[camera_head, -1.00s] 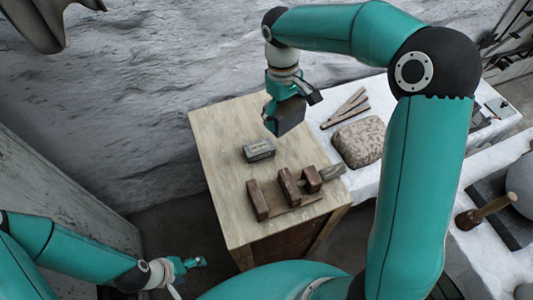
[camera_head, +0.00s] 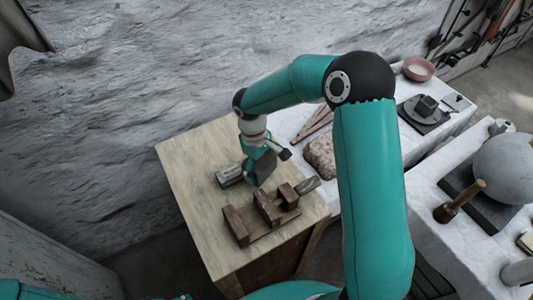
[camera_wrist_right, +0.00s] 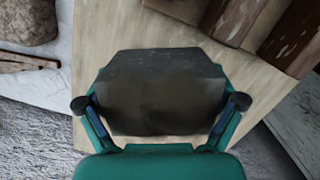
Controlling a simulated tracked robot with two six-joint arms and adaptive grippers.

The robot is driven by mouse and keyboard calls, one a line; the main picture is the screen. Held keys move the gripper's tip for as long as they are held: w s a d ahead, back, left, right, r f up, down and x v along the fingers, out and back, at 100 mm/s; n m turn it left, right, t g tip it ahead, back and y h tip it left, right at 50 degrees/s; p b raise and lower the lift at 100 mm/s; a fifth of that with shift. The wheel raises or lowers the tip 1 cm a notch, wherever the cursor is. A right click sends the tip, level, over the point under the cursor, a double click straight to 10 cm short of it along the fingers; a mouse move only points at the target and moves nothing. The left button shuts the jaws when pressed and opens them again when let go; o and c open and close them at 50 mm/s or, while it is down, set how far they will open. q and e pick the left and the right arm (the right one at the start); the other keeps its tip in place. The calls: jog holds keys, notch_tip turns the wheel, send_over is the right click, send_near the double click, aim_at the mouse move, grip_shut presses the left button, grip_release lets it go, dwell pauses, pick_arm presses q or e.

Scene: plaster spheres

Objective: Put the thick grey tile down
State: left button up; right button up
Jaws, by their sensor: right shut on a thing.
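The thick grey tile (camera_head: 263,168) is dark and held upright, a little above the wooden table top (camera_head: 195,160). My right gripper (camera_head: 257,153) is shut on it. In the right wrist view the tile (camera_wrist_right: 160,90) fills the space between the two fingers of my right gripper (camera_wrist_right: 160,105), with the pale wood behind it. I cannot tell how wide the gap below the tile is. Only a sliver of my left gripper (camera_head: 181,297) shows at the bottom edge, and its jaws cannot be made out.
A small grey block (camera_head: 229,175) lies just left of the tile. A brown wooden rack with upright blocks (camera_head: 266,208) stands close in front. A rough stone slab (camera_head: 320,157) lies on the white bench to the right. The table's left part is bare.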

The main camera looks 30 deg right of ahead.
jog(key=shift+f, duration=2.25)
jog(key=o, duration=0.9)
jog(key=shift+f, duration=0.15)
